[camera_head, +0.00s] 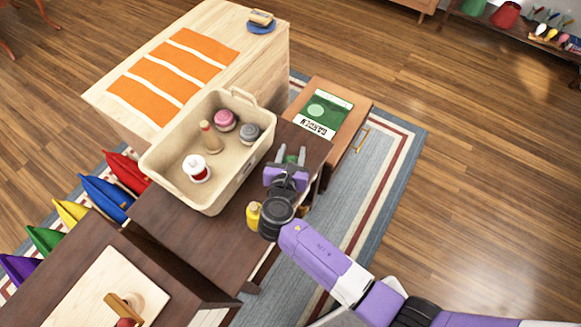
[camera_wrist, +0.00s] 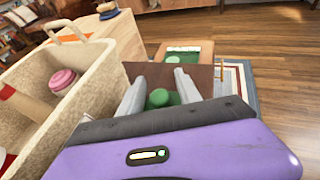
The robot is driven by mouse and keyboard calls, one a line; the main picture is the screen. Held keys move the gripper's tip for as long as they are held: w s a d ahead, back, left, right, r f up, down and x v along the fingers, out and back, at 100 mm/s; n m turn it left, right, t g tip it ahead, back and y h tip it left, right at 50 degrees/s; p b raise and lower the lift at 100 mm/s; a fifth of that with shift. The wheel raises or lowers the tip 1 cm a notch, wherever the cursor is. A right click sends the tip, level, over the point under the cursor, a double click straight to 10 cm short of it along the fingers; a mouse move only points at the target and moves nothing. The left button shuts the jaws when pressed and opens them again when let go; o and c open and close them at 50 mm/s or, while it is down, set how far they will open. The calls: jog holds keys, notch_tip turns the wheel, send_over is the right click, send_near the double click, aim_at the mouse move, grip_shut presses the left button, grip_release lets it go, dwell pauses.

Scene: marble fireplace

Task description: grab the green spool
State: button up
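The green spool (camera_head: 291,159) stands on the dark brown table (camera_head: 317,144), to the right of the beige bin. It is partly hidden by my gripper in the head view. My gripper (camera_head: 291,151) is open and low over the table, with one finger on each side of the spool. In the wrist view the spool (camera_wrist: 158,98) shows between the two pale fingers (camera_wrist: 159,82), with gaps visible on both sides. Its lower part is hidden by the gripper body, and I cannot tell how deep it sits between the fingers.
A small yellow bottle (camera_head: 253,216) stands near my wrist. A green garden book (camera_head: 324,112) lies on a brown cabinet beyond. A light wooden cabinet (camera_head: 263,60) with orange-striped cloth stands behind the bin.

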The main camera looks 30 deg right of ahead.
grip_shut()
jog(key=shift+r, duration=0.1)
